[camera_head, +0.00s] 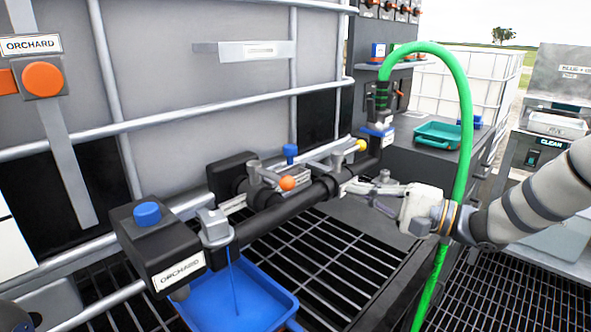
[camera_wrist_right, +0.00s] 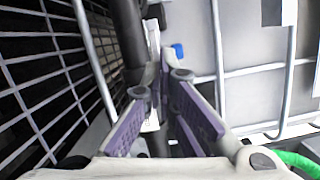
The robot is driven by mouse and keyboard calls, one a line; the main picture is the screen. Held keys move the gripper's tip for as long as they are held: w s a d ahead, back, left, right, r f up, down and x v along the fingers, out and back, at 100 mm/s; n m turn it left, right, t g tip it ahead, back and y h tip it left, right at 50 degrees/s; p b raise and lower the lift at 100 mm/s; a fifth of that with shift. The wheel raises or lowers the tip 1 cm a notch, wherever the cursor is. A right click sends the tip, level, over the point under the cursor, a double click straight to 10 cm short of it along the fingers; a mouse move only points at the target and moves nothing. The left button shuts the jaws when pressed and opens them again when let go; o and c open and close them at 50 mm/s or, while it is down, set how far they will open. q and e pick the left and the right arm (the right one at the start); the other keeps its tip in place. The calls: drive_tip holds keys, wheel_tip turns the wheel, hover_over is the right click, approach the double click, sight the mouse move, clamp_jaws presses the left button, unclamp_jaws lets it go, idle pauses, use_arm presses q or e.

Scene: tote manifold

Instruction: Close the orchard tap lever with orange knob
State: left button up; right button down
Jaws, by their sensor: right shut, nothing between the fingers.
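The lever with the orange knob (camera_head: 287,183) sits on the black pipe manifold (camera_head: 268,222) in the head view. The manifold's black end block carries an ORCHARD label (camera_head: 180,271). A thin blue line, which looks like a stream, runs from the grey outlet (camera_head: 215,228) down into a blue tray (camera_head: 250,300). My right gripper (camera_head: 348,187) is shut and empty, to the right of the orange knob and apart from it, close to the pipe. Its purple-padded fingers (camera_wrist_right: 162,88) show in the right wrist view, where I cannot make out the orange knob. My left gripper is not in view.
A yellow knob (camera_head: 362,145) and a blue knob (camera_head: 290,151) are near the orange one. A green hose (camera_head: 465,110) arches beside my right arm. Dark grating (camera_head: 340,255) lies below. An ORCHARD-labelled plate (camera_head: 31,45) with another orange knob hangs at the left.

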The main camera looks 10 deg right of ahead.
sight(300, 195)
drive_tip(key=x, duration=0.6)
drive_tip(key=b+x, duration=0.1)
drive_tip(key=x, duration=0.2)
drive_tip(key=shift+s+a, duration=0.25)
drive_tip(key=shift+s, duration=0.1)
drive_tip(key=a+r, duration=0.1)
drive_tip(key=s+a+p, duration=0.1)
drive_tip(key=a, duration=0.1)
drive_tip(key=shift+s+r, duration=0.15)
drive_tip(key=shift+r, duration=0.25)
drive_tip(key=shift+s+a+f+p, duration=0.15)
drive_tip(key=shift+s+a+p, duration=0.05)
drive_tip(key=shift+a+p, duration=0.15)
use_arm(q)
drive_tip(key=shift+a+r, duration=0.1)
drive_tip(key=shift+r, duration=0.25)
use_arm(e)
drive_tip(key=shift+f, duration=0.15)
